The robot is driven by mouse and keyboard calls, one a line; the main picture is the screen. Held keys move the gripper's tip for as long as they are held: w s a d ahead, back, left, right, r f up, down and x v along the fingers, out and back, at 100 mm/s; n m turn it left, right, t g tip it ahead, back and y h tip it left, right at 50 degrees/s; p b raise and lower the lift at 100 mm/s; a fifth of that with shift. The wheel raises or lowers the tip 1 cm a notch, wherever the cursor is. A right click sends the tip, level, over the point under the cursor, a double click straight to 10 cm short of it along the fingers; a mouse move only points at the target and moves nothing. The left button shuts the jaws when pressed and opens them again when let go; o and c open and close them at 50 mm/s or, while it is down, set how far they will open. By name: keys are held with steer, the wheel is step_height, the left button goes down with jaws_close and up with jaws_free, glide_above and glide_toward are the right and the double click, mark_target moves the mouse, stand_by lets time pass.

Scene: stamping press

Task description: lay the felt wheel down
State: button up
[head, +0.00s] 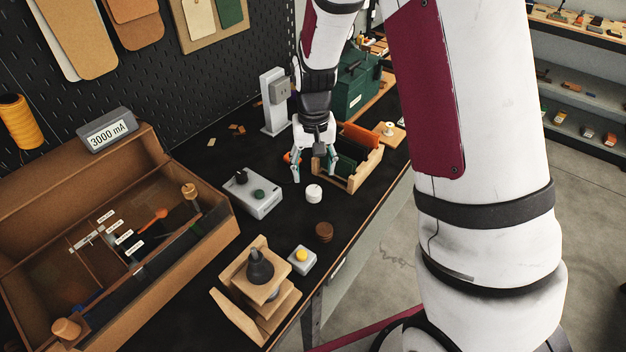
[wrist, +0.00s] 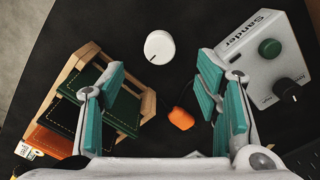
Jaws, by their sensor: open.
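A white round piece (head: 314,193), which may be the felt wheel, lies flat on the black bench top. It also shows in the wrist view (wrist: 159,47), with a short dark line on its top. My gripper (head: 314,174) is over the bench, behind the white piece and close to the wooden rack. In the wrist view its teal-padded fingers (wrist: 160,95) are wide apart, with nothing held between them. The white piece is beyond the fingertips, apart from them. An orange piece (wrist: 181,118) with a dark cord shows below, between the fingers.
The wooden rack (head: 372,162) with green and orange sheets is right of my gripper. A grey Sander box (head: 262,203) is on the left. A brown disc (head: 324,231), a yellow-button box (head: 302,261) and a wooden stand (head: 258,290) are nearer. A large open case (head: 215,243) fills the left.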

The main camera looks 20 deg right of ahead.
steer(key=s+r+t, duration=0.1)
steer(key=s+r, duration=0.2)
steer(key=r, duration=0.3)
steer(key=s+r+n+t, duration=0.1)
steer(key=s+r, duration=0.2)
steer(key=r, duration=0.4)
steer(key=s+r+t, duration=0.1)
steer(key=s+r, duration=0.2)
steer(key=r, duration=0.3)
steer(key=s+r+n+t, duration=0.1)
steer(key=s+r, duration=0.5)
steer(key=s, duration=0.7)
steer(key=shift+s+t, duration=0.35)
steer(key=shift+t, duration=0.45)
